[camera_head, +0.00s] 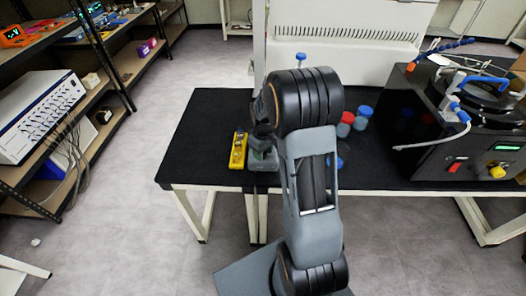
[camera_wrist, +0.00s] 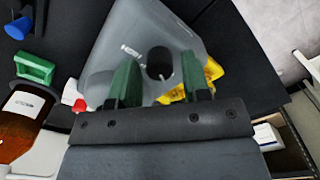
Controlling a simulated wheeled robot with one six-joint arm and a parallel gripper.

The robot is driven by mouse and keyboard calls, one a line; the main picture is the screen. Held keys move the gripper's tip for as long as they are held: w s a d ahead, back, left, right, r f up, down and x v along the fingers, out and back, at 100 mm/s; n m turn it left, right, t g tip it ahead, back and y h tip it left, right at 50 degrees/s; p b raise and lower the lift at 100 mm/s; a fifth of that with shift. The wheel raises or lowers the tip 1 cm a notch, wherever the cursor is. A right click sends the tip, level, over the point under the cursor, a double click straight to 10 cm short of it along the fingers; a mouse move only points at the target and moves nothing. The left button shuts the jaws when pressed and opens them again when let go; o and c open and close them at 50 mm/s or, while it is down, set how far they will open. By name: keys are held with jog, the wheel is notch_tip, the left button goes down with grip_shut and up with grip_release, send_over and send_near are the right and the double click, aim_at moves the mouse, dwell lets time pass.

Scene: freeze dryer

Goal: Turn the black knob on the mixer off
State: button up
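The mixer (camera_head: 262,159) is a grey body on the black table, partly hidden by my arm in the head view. In the wrist view the grey mixer (camera_wrist: 120,45) fills the upper middle, with small lettering on its face. Its round black knob (camera_wrist: 159,62) shows between my fingers. My gripper (camera_wrist: 158,76) is open, with one green finger on each side of the knob and a gap on both sides. I cannot tell how far the fingertips are from the knob in depth. My gripper is hidden behind my arm in the head view.
A yellow device (camera_head: 238,150) lies just left of the mixer. Bottles with red (camera_head: 347,118) and blue (camera_head: 365,111) caps stand to the right. A black machine (camera_head: 430,150) with hoses occupies the table's right side. The table's left front is clear.

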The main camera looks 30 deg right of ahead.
jog(key=shift+o, duration=0.8)
notch_tip(320, 180, up, 14)
jog(key=shift+f, duration=0.1)
dwell(0.5)
jog(key=s+a+r+m+t, duration=0.1)
jog(key=s+a+m+t, duration=0.1)
jog(key=s+a, duration=0.3)
jog(key=s+a+r+m+t, duration=0.1)
jog(key=s+a, duration=0.4)
jog(key=s, duration=0.6)
jog(key=shift+s+a+m+t, duration=0.15)
jog(key=shift+m+t, duration=0.25)
jog(key=shift+m, duration=0.1)
